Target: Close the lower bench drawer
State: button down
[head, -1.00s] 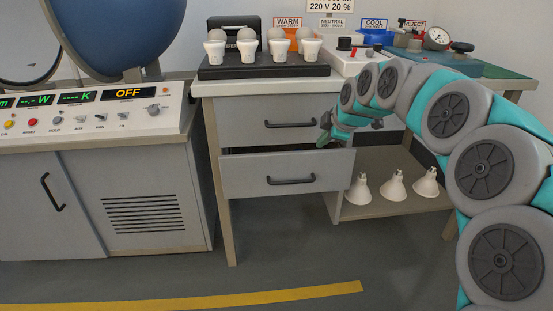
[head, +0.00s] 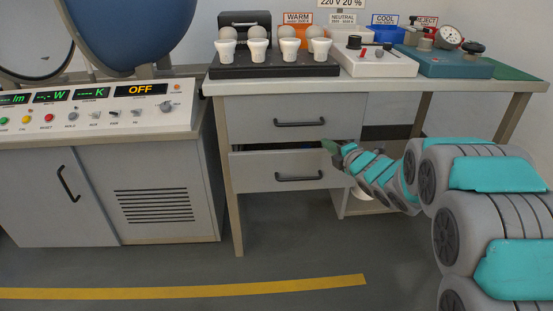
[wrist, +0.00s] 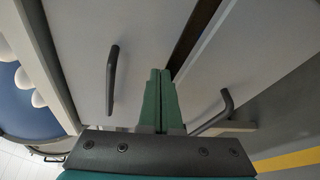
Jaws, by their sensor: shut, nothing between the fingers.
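The lower bench drawer (head: 260,178) is a grey front with a black bar handle (head: 299,178). It stands slightly open, with a dark gap above its top edge. The upper drawer (head: 250,108) above it looks shut. My gripper (head: 330,146) is shut and empty at the lower drawer's upper right corner, hiding part of that corner. In the wrist view the green fingers (wrist: 160,78) are together, between the upper handle (wrist: 112,80) and the lower handle (wrist: 218,112). I cannot tell whether they touch the drawer front.
The bench top holds a black tray (head: 270,70) of bulbs and a white box (head: 375,65). A control console (head: 100,118) over a grey cabinet stands at left. A white reflector lamp (head: 362,194) is mostly hidden behind my arm. The floor in front is clear.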

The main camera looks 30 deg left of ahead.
aim_at(283, 154)
jog(key=s+f+n+g+y+p, duration=0.1)
jog(key=s+f+n+g+y, duration=0.15)
jog(key=s, duration=0.45)
jog(key=s+f+n+g+y, duration=0.1)
jog(key=s+f+g+y, duration=0.2)
jog(key=s, duration=0.5)
jog(key=shift+m+g, duration=0.25)
jog(key=x, duration=0.4)
jog(key=w+p+x, duration=0.1)
jog(key=x, duration=0.3)
jog(key=w+r+p+x, duration=0.1)
jog(key=x, duration=0.4)
jog(key=shift+d, duration=0.25)
jog(key=shift+w+a+p, duration=0.3)
jog(key=shift+w, duration=0.2)
jog(key=shift+w+a+f+b, duration=0.1)
jog(key=shift+w+a+b, duration=0.3)
jog(key=shift+w, duration=0.3)
jog(key=shift+w+a+r+b, duration=0.1)
jog(key=shift+w+a+b, duration=0.25)
jog(key=shift+w, duration=0.35)
jog(key=shift+w+a+f+b, duration=0.1)
jog(key=shift+w+a+b, duration=0.15)
jog(key=shift+w+a, duration=0.3)
jog(key=shift+w+d+r, duration=0.1)
jog(key=shift+w+r, duration=0.15)
jog(key=shift+r, duration=0.05)
